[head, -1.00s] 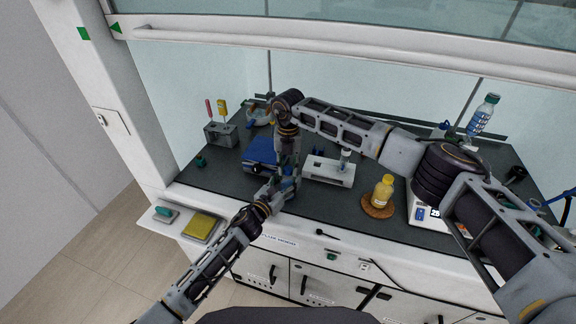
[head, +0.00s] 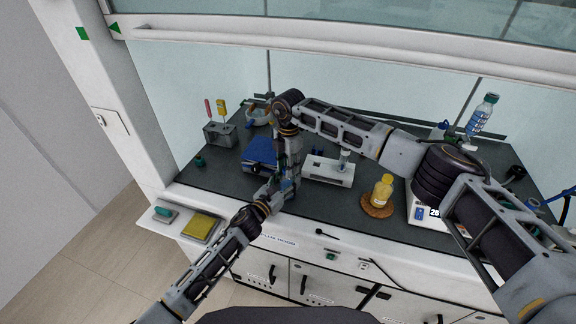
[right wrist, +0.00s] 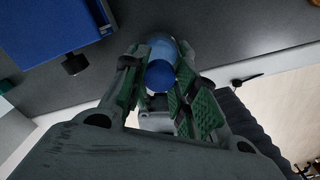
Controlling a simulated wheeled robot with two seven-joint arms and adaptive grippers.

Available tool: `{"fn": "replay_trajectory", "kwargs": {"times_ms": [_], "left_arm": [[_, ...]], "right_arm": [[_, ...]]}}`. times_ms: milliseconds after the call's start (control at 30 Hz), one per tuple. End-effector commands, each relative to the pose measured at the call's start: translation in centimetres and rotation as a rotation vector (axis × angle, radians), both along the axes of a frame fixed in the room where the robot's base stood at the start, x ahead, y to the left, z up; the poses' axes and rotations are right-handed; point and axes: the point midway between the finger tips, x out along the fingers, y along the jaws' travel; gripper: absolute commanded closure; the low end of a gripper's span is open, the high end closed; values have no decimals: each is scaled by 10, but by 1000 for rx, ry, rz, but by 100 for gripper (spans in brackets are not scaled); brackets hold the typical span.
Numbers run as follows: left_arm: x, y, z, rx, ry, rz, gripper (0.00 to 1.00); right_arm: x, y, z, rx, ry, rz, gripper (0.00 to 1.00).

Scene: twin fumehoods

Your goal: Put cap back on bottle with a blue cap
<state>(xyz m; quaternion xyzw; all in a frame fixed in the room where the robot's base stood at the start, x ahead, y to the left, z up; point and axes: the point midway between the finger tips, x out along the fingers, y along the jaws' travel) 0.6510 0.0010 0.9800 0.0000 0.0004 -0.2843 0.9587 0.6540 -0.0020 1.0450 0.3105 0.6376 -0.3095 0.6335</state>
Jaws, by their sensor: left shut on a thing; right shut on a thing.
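My left gripper (head: 276,191) and right gripper (head: 289,181) meet above the front edge of the dark worktop. In the right wrist view, my right gripper's green-padded fingers (right wrist: 158,78) are shut around a round dark-blue cap (right wrist: 160,75). A paler blue, see-through bottle (right wrist: 160,46) shows directly beyond the cap. My left gripper is shut on the bottle, though its fingers are largely hidden. The cap and bottle look close together and roughly in line, but I cannot tell whether the cap is seated. The grippers hide most of both in the head view.
A blue box (head: 260,151) stands just behind the grippers. A white rack (head: 329,171) is to their right, then a yellow bottle (head: 383,190) on a cork ring (head: 376,208). A grey tool holder (head: 220,134) stands at back left. A yellow sponge (head: 199,227) lies on the left ledge.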

Motion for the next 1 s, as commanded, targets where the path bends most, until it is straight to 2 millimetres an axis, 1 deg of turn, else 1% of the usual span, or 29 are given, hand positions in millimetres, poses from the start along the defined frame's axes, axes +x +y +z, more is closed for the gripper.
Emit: {"fn": "replay_trajectory", "kwargs": {"times_ms": [400, 533, 567, 733, 1000], "left_arm": [[-1, -1, -1, 0, 1, -2, 100], [-1, -1, -1, 0, 1, -2, 100], [-1, -1, -1, 0, 1, -2, 100], [-1, -1, -1, 0, 1, -2, 100], [-1, -1, -1, 0, 1, -1, 100]], "right_arm": [[0, -1, 1, 2, -3, -330, 78], [0, -1, 1, 2, -3, -323, 78], [0, -1, 1, 2, -3, -323, 69], [0, -1, 0, 1, -2, -321, 47], [0, -1, 0, 0, -1, -320, 46]]}}
